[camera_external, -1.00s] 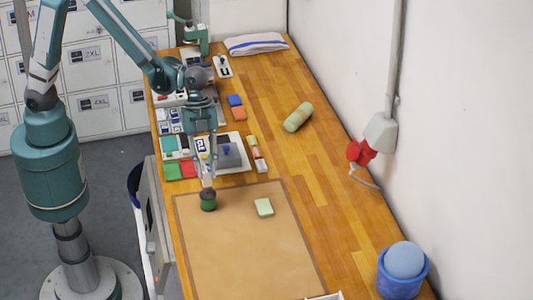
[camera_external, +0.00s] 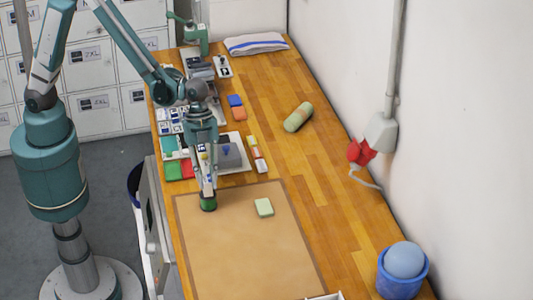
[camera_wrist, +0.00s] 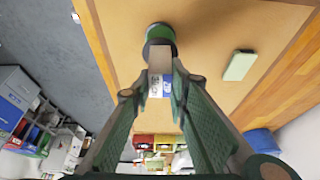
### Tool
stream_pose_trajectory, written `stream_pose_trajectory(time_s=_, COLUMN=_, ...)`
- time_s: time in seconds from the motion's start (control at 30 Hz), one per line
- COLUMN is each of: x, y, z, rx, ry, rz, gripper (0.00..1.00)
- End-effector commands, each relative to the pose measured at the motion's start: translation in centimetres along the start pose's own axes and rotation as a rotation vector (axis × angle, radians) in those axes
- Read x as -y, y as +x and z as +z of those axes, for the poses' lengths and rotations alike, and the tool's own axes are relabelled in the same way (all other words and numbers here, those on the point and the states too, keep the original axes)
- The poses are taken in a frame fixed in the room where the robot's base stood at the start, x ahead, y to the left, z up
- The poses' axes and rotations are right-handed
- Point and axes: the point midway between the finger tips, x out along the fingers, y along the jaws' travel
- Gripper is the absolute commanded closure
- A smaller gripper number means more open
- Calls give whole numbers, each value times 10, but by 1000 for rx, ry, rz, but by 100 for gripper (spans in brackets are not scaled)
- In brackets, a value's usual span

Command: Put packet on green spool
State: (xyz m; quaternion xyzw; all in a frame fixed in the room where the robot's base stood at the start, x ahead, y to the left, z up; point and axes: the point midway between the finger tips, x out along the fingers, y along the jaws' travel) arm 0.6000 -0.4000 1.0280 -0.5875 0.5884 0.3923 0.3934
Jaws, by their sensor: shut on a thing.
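My gripper (camera_external: 208,184) is shut on a small packet, which is pale with a white and blue printed label. The packet (camera_wrist: 160,84) shows between the fingers in the wrist view, where my gripper (camera_wrist: 160,78) points toward the green spool. The green spool (camera_external: 208,206) stands upright at the far left of the tan mat, and its dark top also shows in the wrist view (camera_wrist: 160,34). The packet is right over or at the spool's top. I cannot tell whether they touch, because the packet and fingers partly hide the spool.
A pale green block (camera_external: 264,207) lies on the tan mat (camera_external: 250,255) to the right of the spool. A tray (camera_external: 237,165) with grey items and several coloured blocks lie beyond. A green roll (camera_external: 298,117) and blue holder (camera_external: 402,284) are farther right. The mat's near part is clear.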

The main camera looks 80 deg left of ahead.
Motion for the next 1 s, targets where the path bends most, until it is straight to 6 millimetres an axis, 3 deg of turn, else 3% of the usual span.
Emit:
stream_pose_trajectory(time_s=0.57, x=0, y=7, z=3, rx=0, ry=0, rz=0, gripper=94)
stream_pose_trajectory(time_s=0.6, x=0, y=7, z=3, rx=0, ry=0, rz=0, gripper=78)
stream_pose_trajectory(time_s=0.7, x=0, y=6, z=3, rx=0, ry=0, rz=0, gripper=68)
stream_pose_trajectory(time_s=1.0, x=0, y=6, z=3, rx=0, ry=0, rz=0, gripper=68)
